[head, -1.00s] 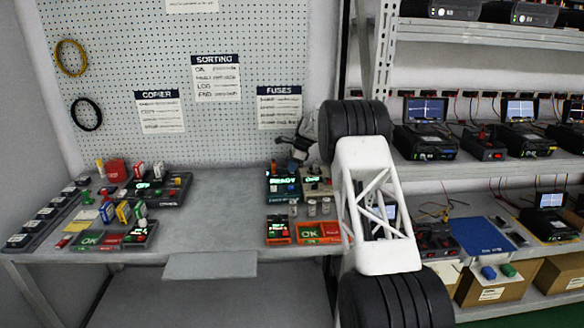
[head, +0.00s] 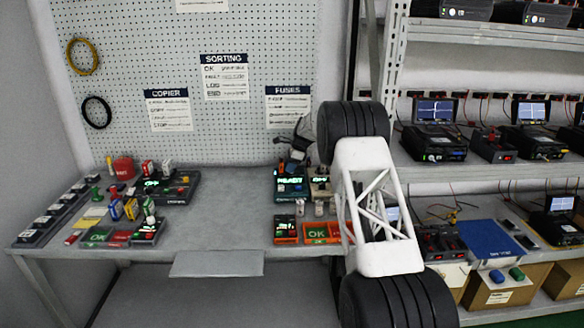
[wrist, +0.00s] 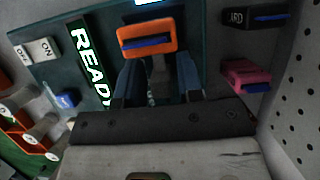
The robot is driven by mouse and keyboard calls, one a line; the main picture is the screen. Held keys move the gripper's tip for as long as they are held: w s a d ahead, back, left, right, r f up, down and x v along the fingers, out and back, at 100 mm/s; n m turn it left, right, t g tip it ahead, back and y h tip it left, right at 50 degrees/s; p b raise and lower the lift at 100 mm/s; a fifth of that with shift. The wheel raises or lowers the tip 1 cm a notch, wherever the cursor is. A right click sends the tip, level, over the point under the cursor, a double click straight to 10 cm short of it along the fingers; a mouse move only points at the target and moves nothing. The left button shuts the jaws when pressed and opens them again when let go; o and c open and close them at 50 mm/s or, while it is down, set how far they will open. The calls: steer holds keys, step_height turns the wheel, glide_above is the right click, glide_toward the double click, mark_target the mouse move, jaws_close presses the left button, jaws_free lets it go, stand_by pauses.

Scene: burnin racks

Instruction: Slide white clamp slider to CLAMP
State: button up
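My gripper (wrist: 158,82) shows in the wrist view with its two dark blue fingers apart and nothing clearly held. It is over a dark teal unit (wrist: 60,40) with a green READY display (wrist: 90,65). An orange frame with a blue bar (wrist: 147,38) lies just beyond the fingertips. I cannot pick out the white clamp slider for certain; the fingers and gripper body hide part of the unit.
White ON and OFF labels (wrist: 34,52) and a blue knob (wrist: 66,98) are left of the fingers. A pink block (wrist: 247,75) and black block (wrist: 254,18) are to the right. An orange tray (head: 321,232) stands in front. The bench middle (head: 230,215) is clear.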

steer(key=shift+o, duration=0.9)
steer(key=shift+d, duration=0.1)
steer(key=v, duration=0.7)
steer(key=shift+r, duration=0.35)
steer(key=shift+d, duration=0.15)
